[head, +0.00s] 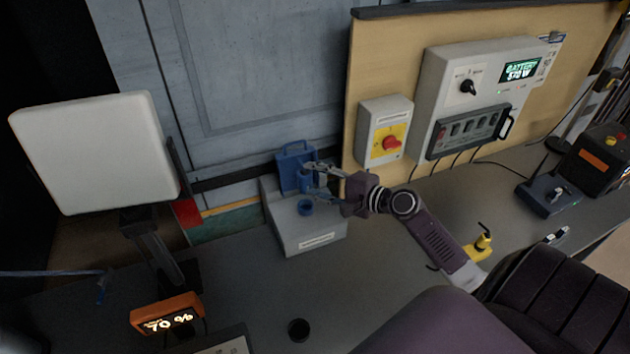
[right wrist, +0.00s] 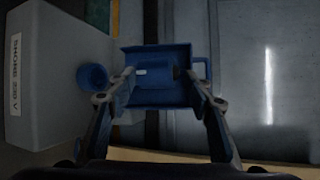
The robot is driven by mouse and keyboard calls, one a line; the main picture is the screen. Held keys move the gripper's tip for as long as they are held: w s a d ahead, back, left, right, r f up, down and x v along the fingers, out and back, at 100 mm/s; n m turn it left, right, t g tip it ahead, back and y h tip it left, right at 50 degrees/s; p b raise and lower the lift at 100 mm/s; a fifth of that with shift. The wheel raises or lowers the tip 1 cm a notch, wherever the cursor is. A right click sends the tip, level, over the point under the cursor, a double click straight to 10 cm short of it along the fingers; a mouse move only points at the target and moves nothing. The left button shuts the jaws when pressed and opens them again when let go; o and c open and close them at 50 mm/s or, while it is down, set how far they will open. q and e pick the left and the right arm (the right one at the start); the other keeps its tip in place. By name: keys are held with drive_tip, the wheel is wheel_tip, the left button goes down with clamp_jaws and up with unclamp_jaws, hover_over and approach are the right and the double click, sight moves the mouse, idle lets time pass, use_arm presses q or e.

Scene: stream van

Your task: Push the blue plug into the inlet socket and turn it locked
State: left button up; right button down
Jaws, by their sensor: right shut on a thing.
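My right gripper (head: 312,179) is shut on the blue plug (head: 306,184), above the grey inlet box. The blue inlet socket (head: 305,207) is a round collar on the box (head: 311,226). The plug is apart from the collar. In the right wrist view the fingers (right wrist: 155,75) close from both sides on blue; the plug is hard to separate there from the blue part behind. The socket (right wrist: 92,77) shows left of the fingers, on the box marked SHORE 230 V (right wrist: 50,95). My left gripper is not in view.
A blue part with a handle (head: 292,153) stands behind the plug. A white panel (head: 95,150) stands left. The counter in front is mostly clear.

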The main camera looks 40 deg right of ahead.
drive_tip(key=shift+f+b, duration=2.05)
drive_tip(key=shift+f, duration=0.3)
drive_tip(key=shift+s+f+b, duration=0.15)
drive_tip(key=shift+f+b, duration=1.05)
drive_tip(key=shift+b, duration=0.1)
drive_tip(key=shift+r, duration=0.1)
drive_tip(key=shift+r+p, duration=0.45)
drive_tip(key=shift+p, duration=0.15)
drive_tip(key=shift+r, duration=0.15)
